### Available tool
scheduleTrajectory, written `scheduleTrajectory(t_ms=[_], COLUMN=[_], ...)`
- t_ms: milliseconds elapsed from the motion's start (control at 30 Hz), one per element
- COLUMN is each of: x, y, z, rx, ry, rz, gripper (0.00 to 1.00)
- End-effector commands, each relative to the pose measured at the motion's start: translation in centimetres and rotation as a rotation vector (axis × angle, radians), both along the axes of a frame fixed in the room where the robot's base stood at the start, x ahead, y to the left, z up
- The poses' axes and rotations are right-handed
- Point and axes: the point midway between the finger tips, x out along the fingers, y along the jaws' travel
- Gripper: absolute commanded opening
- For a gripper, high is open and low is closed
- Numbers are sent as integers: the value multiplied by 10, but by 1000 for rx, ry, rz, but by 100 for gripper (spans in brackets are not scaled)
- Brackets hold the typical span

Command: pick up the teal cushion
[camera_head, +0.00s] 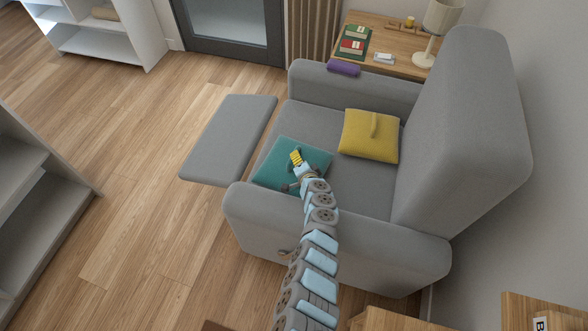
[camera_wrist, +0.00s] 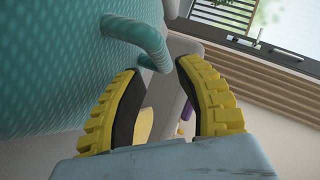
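The teal cushion (camera_head: 315,158) lies on the front part of the grey armchair's seat (camera_head: 320,122). My gripper (camera_head: 295,157) is over it in the head view and hides part of it. In the wrist view the cushion (camera_wrist: 50,60) fills the left side, and its teal loop handle (camera_wrist: 145,36) curves toward the fingertips. My gripper (camera_wrist: 157,68) is open there, its two yellow-padded fingers apart. The bend of the handle is at the gap between the tips; I cannot tell whether they touch it. No finger is closed on it.
A yellow cushion (camera_head: 368,137) with a loop lies against the backrest. A purple roll (camera_head: 343,68) rests on the far armrest. A wooden side table (camera_head: 400,45) holds a lamp (camera_head: 437,25) and books. A grey footrest panel (camera_head: 230,135) extends in front; wooden floor left is clear.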

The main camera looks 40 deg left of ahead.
Motion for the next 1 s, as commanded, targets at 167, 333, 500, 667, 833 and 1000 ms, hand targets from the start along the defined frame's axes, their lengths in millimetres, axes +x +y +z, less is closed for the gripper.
scheduleTrajectory(t_ms=[167,333,500,667,833,1000], x=[10,17,24,26,26,27], y=[11,21,30,34,34,34], z=[-5,-11,-14,-14,-13,-13], rx=[-1,-2,-1,0,0,1], ry=[-6,-2,-4,-3,-2,-2], rz=[2,3,4,2,0,0], gripper=[34,34,34,34,34,12])
